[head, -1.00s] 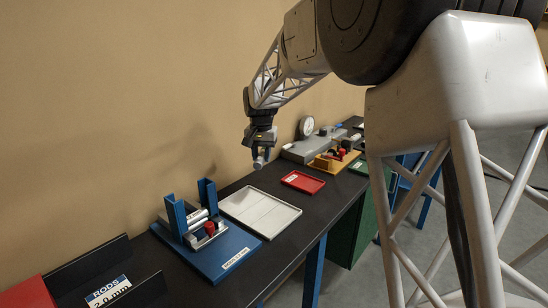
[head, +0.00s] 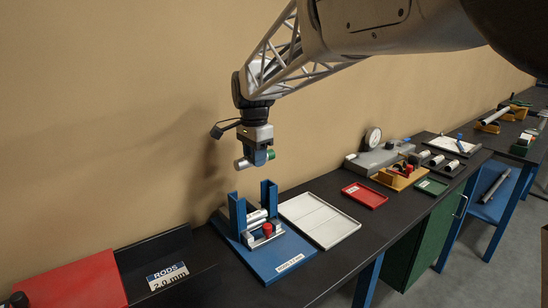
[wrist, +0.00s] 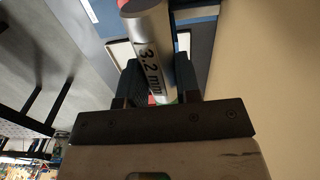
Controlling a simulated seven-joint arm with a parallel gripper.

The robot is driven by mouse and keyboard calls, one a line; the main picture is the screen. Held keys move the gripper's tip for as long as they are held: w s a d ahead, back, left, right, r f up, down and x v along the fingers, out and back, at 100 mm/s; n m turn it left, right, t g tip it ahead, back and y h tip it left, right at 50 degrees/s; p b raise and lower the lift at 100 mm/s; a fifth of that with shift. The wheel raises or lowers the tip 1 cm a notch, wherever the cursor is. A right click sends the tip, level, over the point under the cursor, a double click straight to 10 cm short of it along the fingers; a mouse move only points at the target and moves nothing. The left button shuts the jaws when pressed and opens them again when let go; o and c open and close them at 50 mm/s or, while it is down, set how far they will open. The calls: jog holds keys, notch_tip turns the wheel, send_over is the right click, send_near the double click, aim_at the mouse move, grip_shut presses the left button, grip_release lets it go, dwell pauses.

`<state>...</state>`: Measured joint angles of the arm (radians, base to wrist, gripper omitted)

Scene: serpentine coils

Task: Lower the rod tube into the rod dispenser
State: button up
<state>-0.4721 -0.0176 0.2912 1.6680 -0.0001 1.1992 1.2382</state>
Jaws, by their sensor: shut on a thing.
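My gripper (head: 258,157) is shut on the rod tube (head: 243,163), a silver cylinder with a green end, held roughly level. In the wrist view the tube (wrist: 148,45) lies between the fingers (wrist: 158,82) and is marked "3.2 mm". The rod dispenser is a blue stand with two uprights (head: 238,216) on a blue base plate (head: 292,248) bearing a small label. The gripper and tube hang above the uprights with a clear gap. Silver cylindrical parts and a red knob (head: 267,229) sit between and in front of the uprights.
A white tray (head: 335,234) lies right of the dispenser, then a red tray (head: 365,196). A black holder labelled "RODS 2.0 mm" (head: 167,276) stands left, beside a red block (head: 75,282). A wall runs close behind the bench.

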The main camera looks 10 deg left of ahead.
jog(key=shift+s+a+r, duration=0.15)
jog(key=shift+s+a, duration=0.2)
jog(key=shift+s, duration=0.05)
jog(key=shift+f, duration=2.4)
jog(key=shift+f, duration=2.65)
jog(key=o, duration=1)
jog(key=shift+o, duration=0.2)
jog(key=shift+r, duration=0.15)
jog(key=shift+r, duration=3.8)
